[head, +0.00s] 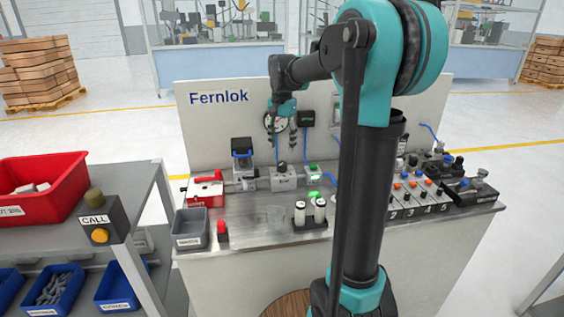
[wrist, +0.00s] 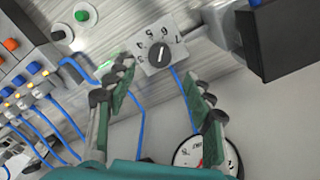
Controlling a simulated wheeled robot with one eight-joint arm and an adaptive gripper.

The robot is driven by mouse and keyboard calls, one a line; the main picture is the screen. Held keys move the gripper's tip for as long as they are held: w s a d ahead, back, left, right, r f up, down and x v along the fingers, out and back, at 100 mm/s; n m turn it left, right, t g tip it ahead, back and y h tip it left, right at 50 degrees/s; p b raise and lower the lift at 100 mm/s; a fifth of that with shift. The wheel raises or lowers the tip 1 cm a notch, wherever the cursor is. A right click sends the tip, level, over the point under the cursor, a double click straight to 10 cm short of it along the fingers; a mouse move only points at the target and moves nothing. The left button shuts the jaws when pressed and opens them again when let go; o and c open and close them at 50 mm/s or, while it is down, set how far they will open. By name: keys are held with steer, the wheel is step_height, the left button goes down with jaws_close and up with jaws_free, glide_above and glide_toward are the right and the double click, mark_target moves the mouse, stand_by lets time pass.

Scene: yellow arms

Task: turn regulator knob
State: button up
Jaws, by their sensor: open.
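The regulator knob (head: 281,167) is a small black knob on top of a grey block (head: 284,182) at the middle of the bench. In the wrist view the knob (wrist: 160,51) shows from above, dark with a light pointer line, on a pale square face with numbers around it. My gripper (head: 281,148) points down above the knob, with its fingers apart and nothing between them. In the wrist view the fingertips of my gripper (wrist: 158,75) are spread on either side below the knob, apart from it.
A round gauge (wrist: 199,154) is on the back panel (head: 225,125) close behind my gripper. A dark box (head: 308,118) is right of it. Blue hoses run nearby. White cylinders (head: 310,211) stand in front, and a red device (head: 205,190) sits to the left.

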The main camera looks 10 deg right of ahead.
mark_target(282, 163)
step_height(282, 163, down, 8)
steer(key=shift+r, duration=0.25)
steer(key=c, duration=1.2)
steer(key=shift+o, duration=0.2)
steer(key=shift+n, duration=0.3)
steer(key=n, duration=0.8)
steer(key=shift+n, duration=0.5)
